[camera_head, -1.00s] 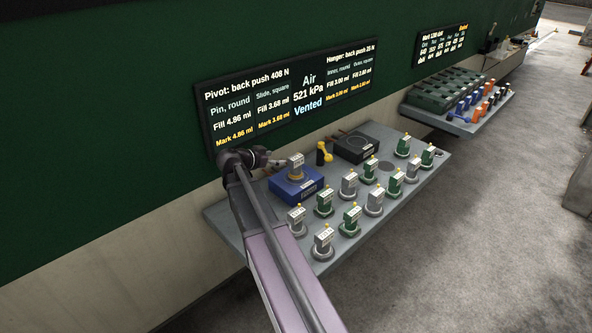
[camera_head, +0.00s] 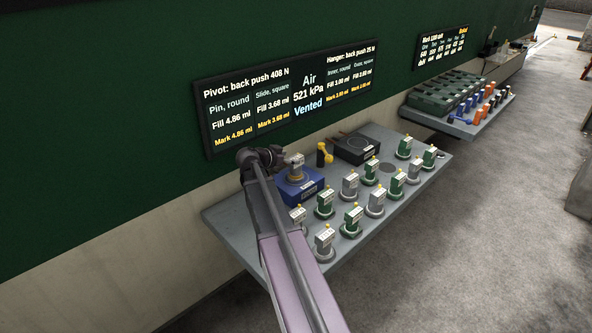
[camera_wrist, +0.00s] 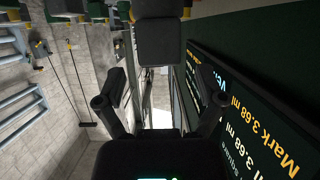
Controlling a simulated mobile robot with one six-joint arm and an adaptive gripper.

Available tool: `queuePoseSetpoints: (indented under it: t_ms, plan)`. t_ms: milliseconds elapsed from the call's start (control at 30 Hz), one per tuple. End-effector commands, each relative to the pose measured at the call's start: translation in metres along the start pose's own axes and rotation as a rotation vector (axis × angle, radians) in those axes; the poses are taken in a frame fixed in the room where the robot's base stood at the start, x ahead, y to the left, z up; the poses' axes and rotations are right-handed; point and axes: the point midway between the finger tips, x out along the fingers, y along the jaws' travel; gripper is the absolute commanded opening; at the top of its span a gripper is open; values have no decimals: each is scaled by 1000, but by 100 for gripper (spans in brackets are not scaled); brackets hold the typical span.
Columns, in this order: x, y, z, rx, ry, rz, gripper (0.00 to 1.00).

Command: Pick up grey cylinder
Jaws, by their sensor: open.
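Several grey cylinders with labelled blocks and yellow tips stand on the near grey shelf (camera_head: 235,220). One is in the middle (camera_head: 349,186), one is right of it (camera_head: 375,203), and one is at the front (camera_head: 324,243). Another at the left (camera_head: 298,216) is partly hidden by my arm. A similar grey piece (camera_head: 297,168) sits on a blue block (camera_head: 302,188). I cannot tell which one is meant. My gripper is above the shelf's back left in the head view. In the wrist view my gripper (camera_wrist: 160,82) is open, with nothing between its fingers.
Several green cylinders (camera_head: 324,203) stand among the grey ones. A black box (camera_head: 356,148) and a yellow-and-black piece (camera_head: 324,154) stand at the back. A display panel (camera_head: 290,95) is on the green wall behind. A second shelf (camera_head: 458,124) with coloured parts is farther right.

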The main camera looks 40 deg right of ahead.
Motion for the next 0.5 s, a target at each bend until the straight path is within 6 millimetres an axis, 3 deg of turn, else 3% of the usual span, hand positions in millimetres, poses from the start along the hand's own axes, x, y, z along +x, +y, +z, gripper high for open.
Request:
queuePoseSetpoints:
  t_ms: [500]
  plan:
    - [47, -1, 6, 0, 0, 1, 89]
